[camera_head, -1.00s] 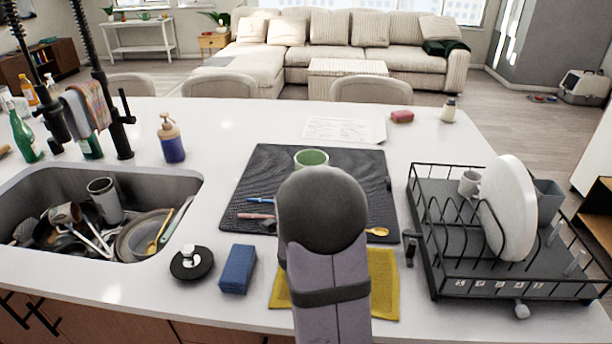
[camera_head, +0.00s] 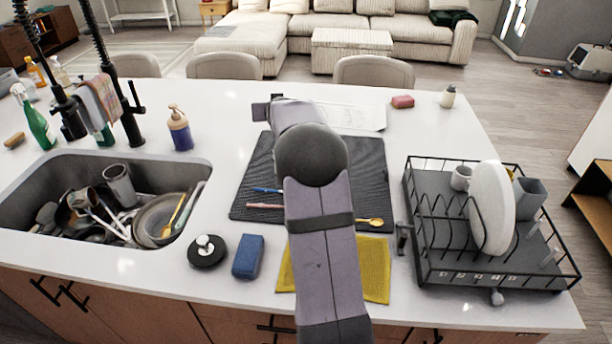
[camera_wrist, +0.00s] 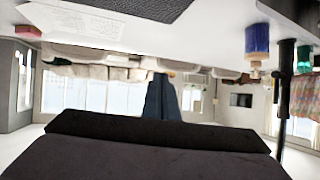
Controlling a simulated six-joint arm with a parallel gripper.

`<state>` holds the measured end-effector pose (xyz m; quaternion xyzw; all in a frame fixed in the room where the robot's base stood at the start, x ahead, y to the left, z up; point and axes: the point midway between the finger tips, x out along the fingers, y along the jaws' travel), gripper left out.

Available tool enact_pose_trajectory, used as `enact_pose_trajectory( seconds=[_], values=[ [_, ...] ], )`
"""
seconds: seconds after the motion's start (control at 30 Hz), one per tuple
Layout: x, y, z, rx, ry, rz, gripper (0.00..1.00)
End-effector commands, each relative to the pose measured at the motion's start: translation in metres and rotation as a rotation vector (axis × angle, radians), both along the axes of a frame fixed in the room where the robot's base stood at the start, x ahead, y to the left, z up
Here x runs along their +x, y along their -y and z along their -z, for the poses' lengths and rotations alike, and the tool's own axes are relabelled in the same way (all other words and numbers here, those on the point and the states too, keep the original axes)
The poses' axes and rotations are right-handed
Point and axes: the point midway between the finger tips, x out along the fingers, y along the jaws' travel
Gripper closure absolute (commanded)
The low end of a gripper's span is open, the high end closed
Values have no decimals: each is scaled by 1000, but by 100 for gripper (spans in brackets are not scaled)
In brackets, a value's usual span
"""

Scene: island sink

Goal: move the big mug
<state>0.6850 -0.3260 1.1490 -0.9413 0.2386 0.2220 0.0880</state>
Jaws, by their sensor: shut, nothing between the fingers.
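My gripper (camera_head: 262,110) is at the far end of my arm, above the counter by the far left corner of the black mat (camera_head: 262,180). It is shut and holds nothing. No green mug shows now; the part of the mat where it stood a second ago is behind my arm. A small white mug (camera_head: 460,178) and a grey cup (camera_head: 530,197) stand in the dish rack. Another grey cup (camera_head: 119,184) leans in the sink. I cannot tell which one is the big mug.
The black rack (camera_head: 425,245) holds a white plate (camera_head: 490,210). The sink (camera_head: 30,200) is full of dishes. A blue soap bottle (camera_head: 180,132) stands left of my gripper, also in the wrist view (camera_wrist: 257,40). A blue sponge (camera_head: 247,257) and yellow cloth (camera_head: 375,270) lie in front.

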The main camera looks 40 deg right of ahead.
Motion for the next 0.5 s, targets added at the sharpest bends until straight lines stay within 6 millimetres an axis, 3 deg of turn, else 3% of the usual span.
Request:
enact_pose_trajectory(
  seconds=[0.27,0.5],
  values=[
    [-27,-8,18,-435,-512,-406,100],
    [-70,-15,42,-722,-903,-852,100]
  ],
)
